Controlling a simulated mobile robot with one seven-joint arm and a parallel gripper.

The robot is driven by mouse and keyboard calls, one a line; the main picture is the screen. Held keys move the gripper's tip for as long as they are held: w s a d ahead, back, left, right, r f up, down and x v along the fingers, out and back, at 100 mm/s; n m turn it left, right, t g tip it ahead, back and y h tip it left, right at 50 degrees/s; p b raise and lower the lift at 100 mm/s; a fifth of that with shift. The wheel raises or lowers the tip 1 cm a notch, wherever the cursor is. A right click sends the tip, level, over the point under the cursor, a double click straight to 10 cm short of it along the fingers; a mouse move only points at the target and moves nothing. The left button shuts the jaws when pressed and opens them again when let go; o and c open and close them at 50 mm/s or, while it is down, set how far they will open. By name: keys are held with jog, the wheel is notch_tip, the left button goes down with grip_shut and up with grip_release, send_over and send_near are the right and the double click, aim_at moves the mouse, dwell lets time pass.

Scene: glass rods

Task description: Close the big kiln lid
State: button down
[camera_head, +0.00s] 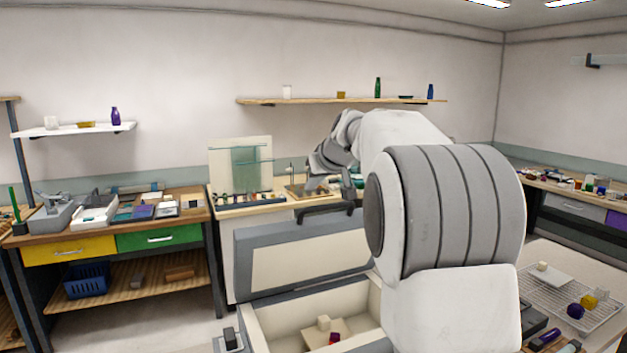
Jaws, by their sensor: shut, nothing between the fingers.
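The big kiln (262,328) stands low in the middle foreground with its lid (300,262) raised on the far side. The lid's pale inner face and grey rim show, and a dark handle (322,210) is at its top edge. Inside the kiln are a pale block and a small red piece (334,338) on a light shelf. My gripper (348,186) is shut and empty, beyond and above the raised lid, close to the handle in the picture. I cannot tell whether it touches the lid. My arm hides the kiln's right side.
A wire rack (590,318) with coloured pieces and a white tile is on the bench at right. Behind the lid is a workbench with glass rods (245,195). A bench with yellow and green drawers (160,238) stands at left. Floor shows between it and the kiln.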

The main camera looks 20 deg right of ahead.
jog(key=p, duration=0.1)
send_over(310, 222)
jog(key=w, duration=0.3)
jog(key=f, duration=0.3)
jog(key=shift+s+f, duration=0.45)
jog(key=shift+s, duration=1.1)
jog(key=shift+s+f, duration=0.3)
jog(key=shift+s, duration=0.3)
jog(key=shift+f+b, duration=0.15)
jog(key=shift+b, duration=0.15)
